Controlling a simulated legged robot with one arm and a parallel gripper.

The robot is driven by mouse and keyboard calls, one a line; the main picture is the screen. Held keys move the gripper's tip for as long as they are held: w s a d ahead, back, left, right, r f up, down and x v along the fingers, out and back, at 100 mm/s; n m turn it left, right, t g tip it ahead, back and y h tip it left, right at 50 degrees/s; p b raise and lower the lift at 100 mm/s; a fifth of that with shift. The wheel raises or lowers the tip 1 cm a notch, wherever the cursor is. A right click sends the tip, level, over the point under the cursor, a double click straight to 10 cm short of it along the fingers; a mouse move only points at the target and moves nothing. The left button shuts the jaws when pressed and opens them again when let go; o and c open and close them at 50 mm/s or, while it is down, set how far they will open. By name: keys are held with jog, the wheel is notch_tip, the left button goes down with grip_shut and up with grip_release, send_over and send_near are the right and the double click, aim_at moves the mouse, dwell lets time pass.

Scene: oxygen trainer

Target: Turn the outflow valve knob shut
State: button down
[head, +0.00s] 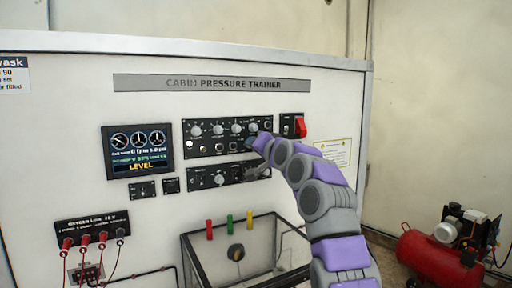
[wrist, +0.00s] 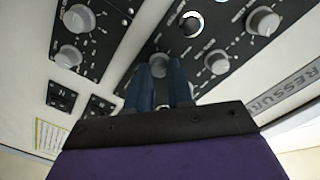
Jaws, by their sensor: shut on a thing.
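My gripper (head: 255,146) reaches the lower right part of the upper black control panel (head: 190,150) on the white trainer wall. In the wrist view its two blue-grey fingers (wrist: 160,88) are shut on a grey knob (wrist: 158,62), one finger on each side. My gripper and wrist hide much of this knob. Its label cannot be read, so I cannot confirm by lettering that it is the outflow valve knob. In the head view the held knob is hidden behind my gripper.
Other grey knobs (wrist: 262,20) sit close by on the panel. A lower black panel has a knob (head: 219,180). A red switch (head: 300,127) is at the right. A display (head: 138,152) is at the left. A red compressor (head: 435,260) stands on the floor at the right.

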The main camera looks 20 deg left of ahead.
jog(key=shift+a+f+n+p, duration=0.15)
jog(key=shift+n+p, duration=1.1)
jog(key=shift+n, duration=2.5)
jog(key=shift+d+f+n+p, duration=0.15)
jog(key=shift+n+p, duration=1.05)
jog(key=shift+n, duration=2.55)
jog(key=shift+a, duration=0.1)
